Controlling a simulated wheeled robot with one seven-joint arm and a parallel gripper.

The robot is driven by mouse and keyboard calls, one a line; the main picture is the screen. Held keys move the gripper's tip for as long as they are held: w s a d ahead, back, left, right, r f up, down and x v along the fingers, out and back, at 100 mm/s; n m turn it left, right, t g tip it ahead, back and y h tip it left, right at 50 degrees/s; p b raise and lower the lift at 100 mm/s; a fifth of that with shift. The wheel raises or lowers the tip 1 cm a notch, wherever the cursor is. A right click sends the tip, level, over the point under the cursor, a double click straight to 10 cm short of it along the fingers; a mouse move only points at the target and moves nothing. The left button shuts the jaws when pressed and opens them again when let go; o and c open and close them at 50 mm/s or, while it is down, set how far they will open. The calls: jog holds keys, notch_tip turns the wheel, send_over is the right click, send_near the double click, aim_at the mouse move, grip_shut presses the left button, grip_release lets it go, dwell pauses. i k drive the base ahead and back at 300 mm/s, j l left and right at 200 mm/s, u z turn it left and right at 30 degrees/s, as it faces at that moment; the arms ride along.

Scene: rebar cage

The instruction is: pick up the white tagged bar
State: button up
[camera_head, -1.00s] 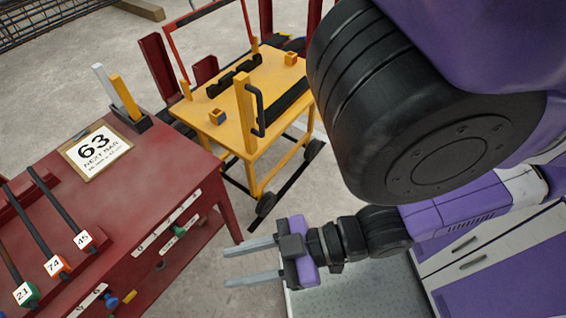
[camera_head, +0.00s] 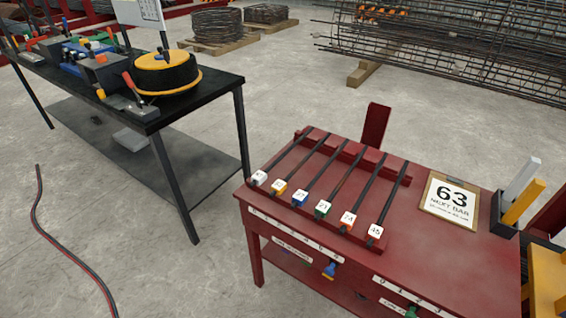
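The white tagged bar (camera_head: 283,155) is the leftmost of several dark bars lying side by side on the red rack on the red table (camera_head: 430,262). Its white end block (camera_head: 258,178) faces the near left edge of the table; the number on it is too small to read. The other bars to its right carry yellow, blue, green, orange and red end blocks with numbers. My gripper is not in view now, so its fingers cannot be seen.
A clipboard marked 63 (camera_head: 450,199) and a dark holder with white and yellow upright pieces (camera_head: 520,195) stand at the table's right. A black workbench (camera_head: 110,100) with tools is at the left. A dark cable (camera_head: 62,240) lies on the floor between clear patches.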

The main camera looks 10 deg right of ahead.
aim_at(260, 177)
jog(key=i+j, duration=0.2)
jog(key=j, duration=0.15)
jog(key=i+j+z, duration=0.1)
jog(key=j, duration=0.25)
jog(key=i+j, duration=0.25)
jog(key=i+j+z, duration=0.1)
jog(key=j, duration=0.35)
jog(key=i+j, duration=0.25)
jog(key=j, duration=0.15)
jog(key=i+j+z, duration=0.1)
jog(key=j, duration=0.25)
jog(key=i+j, duration=0.2)
jog(key=j, duration=0.2)
jog(key=z, duration=0.05)
